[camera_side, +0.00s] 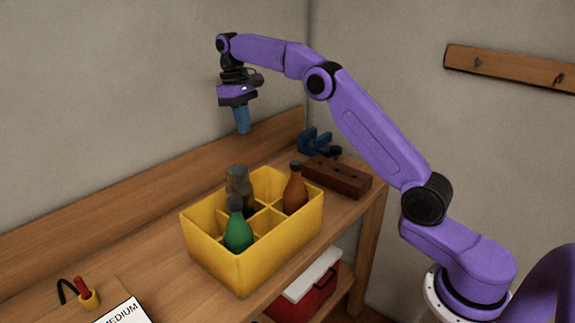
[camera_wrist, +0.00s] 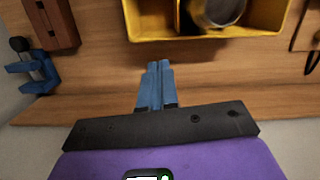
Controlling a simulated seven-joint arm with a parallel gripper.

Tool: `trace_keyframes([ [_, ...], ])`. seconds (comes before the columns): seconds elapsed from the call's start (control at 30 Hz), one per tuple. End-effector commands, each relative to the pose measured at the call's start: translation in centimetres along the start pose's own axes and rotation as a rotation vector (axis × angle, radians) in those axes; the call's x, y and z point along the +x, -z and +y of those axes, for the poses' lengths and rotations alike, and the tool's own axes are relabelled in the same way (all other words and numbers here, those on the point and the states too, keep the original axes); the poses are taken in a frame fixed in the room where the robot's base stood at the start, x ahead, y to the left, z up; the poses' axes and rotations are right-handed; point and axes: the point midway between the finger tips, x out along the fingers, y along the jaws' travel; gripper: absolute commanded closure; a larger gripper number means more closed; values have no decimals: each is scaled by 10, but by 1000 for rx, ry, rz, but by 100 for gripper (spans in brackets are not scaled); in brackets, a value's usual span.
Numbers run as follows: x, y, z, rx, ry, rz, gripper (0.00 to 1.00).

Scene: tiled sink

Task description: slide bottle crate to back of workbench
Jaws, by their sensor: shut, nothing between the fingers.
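The yellow bottle crate (camera_side: 211,259) stands on the wooden workbench (camera_side: 150,257) in the side view, with divided compartments. It holds a green bottle (camera_side: 238,236), a brown bottle (camera_side: 296,191) and a dark grey bottle (camera_side: 238,184). My gripper (camera_side: 243,131) is above the bench near the back board, higher than the crate and apart from it. In the wrist view, the blue fingers (camera_wrist: 157,66) are together with nothing between them, and the crate's yellow wall (camera_wrist: 205,44) crosses the top of the picture.
A brown slotted block (camera_side: 337,178) and a blue clamp-like tool (camera_side: 318,142) sit right of the crate. A raised wooden board (camera_side: 130,210) runs along the back wall. A red cooler (camera_side: 303,292) is on the shelf below.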

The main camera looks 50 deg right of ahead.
Motion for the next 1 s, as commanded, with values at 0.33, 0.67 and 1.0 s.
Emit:
trace_keyframes([
  [0.33, 17, 14, 48, 104, 18, -18, 100],
  [0.67, 33, 18, 64, 141, 24, -26, 100],
  [1.0, 64, 21, 65, 142, 25, -29, 100],
])
